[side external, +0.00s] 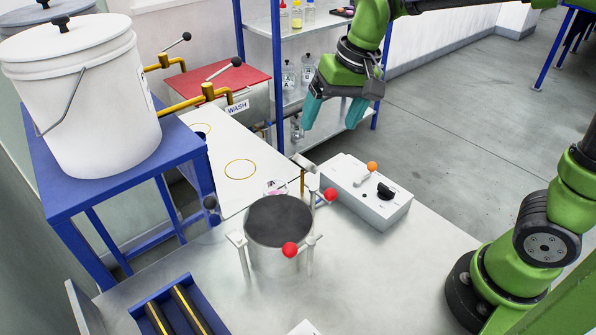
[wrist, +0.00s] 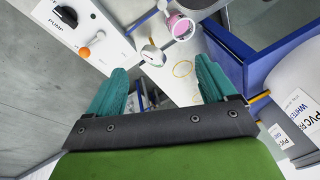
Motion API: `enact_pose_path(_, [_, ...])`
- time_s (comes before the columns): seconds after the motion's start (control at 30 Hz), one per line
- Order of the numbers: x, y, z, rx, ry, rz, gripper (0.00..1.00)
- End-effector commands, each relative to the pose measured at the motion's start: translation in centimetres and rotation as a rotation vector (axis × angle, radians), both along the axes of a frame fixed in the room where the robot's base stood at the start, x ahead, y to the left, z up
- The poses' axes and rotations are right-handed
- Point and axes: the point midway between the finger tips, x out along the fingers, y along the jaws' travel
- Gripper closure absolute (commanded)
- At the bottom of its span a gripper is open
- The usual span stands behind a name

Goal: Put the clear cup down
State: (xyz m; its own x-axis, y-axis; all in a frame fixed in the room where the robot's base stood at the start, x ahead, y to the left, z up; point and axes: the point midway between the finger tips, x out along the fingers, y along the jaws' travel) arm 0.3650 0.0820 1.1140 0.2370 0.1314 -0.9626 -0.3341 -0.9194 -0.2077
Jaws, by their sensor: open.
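The clear cup (side external: 275,187) with pink contents is near the front end of the white board (side external: 222,150), just behind the dark-topped round vessel (side external: 280,222). The vessel hides its lower part, so I cannot tell what it rests on. In the wrist view the cup (wrist: 181,26) shows beyond my fingertips, near the top, apart from them. My gripper (side external: 325,115) has teal fingers and hangs in the air above and to the right of the cup. In the wrist view my gripper (wrist: 163,78) is open, with nothing between the fingers.
Yellow rings (side external: 240,169) mark the white board. A control box (side external: 366,192) with an orange knob stands right of the vessel. Red-balled handles (side external: 290,250) stick out by the vessel. A white bucket (side external: 82,95) stands on a blue stand (side external: 110,185) at left. Shelves (side external: 300,50) stand behind.

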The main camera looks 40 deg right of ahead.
Motion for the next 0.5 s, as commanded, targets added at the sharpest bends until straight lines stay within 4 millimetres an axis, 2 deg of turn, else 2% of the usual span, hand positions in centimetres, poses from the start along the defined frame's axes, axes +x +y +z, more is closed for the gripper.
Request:
enact_pose_path(0.03, [-1.9,-1.0,1.1,0.016,-0.053,-0.003,0.15])
enact_pose_path(0.1, [-4.2,-2.0,1.9,0.031,-0.117,-0.002,0.15])
enact_pose_path(0.3, [-9.9,-4.0,2.1,0.046,-0.286,-0.004,0.15])
enact_pose_path(0.5, [-12.6,-4.8,1.3,0.042,-0.375,-0.009,0.15])
